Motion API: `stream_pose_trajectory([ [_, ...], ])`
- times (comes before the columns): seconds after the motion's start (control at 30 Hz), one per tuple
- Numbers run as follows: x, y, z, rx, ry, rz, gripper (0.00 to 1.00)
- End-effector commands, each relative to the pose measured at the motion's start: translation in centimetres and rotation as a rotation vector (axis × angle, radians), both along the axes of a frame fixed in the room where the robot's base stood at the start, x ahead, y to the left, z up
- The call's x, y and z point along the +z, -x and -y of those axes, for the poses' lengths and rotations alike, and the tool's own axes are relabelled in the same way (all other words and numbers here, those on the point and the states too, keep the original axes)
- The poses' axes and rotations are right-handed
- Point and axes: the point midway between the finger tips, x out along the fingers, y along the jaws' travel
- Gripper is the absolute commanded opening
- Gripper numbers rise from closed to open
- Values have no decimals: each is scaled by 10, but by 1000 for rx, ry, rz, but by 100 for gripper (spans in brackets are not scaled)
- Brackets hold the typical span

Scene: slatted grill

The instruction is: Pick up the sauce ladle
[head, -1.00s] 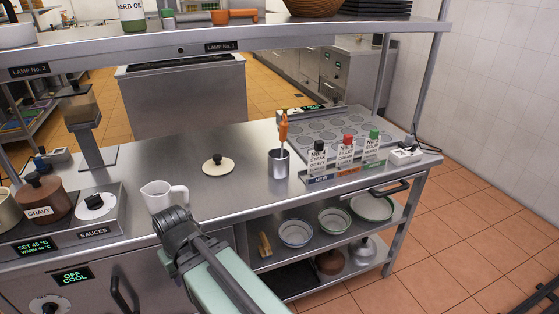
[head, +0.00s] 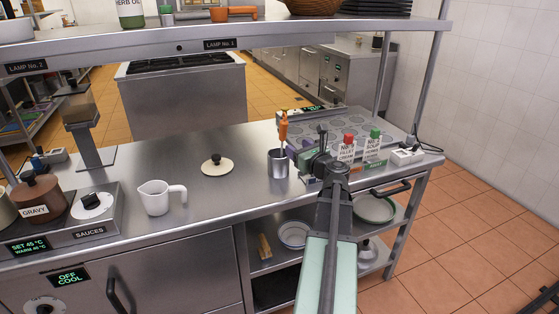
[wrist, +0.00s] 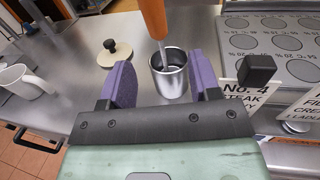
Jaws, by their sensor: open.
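The sauce ladle (head: 283,130) has an orange handle and stands upright in a steel cup (head: 278,164) on the counter. In the wrist view its orange handle (wrist: 153,18) rises at the top centre, and its thin shaft goes down into the steel cup (wrist: 169,74). My gripper (head: 303,150) is just right of the cup in the head view. In the wrist view my gripper (wrist: 160,80) is open, its purple fingers apart on either side of the cup's image. Nothing is between the fingers that I can see touching them. The ladle's bowl is hidden inside the cup.
Sauce bottles with labels (head: 348,150) stand just right of my gripper, one partly hidden behind it. A white jug (head: 160,197) and a round lid with a black knob (head: 217,165) lie to the left. A shelf (head: 230,38) spans above the counter.

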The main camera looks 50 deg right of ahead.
Motion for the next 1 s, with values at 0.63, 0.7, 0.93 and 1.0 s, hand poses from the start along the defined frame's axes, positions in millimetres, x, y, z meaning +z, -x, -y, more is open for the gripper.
stream_pose_trajectory([
  [0.63,3,-79,20,6,5,-4,57],
  [0.7,3,-92,25,6,6,-4,57],
  [0.93,2,-105,27,4,6,-4,57],
  [1.0,2,-105,27,4,6,-4,57],
])
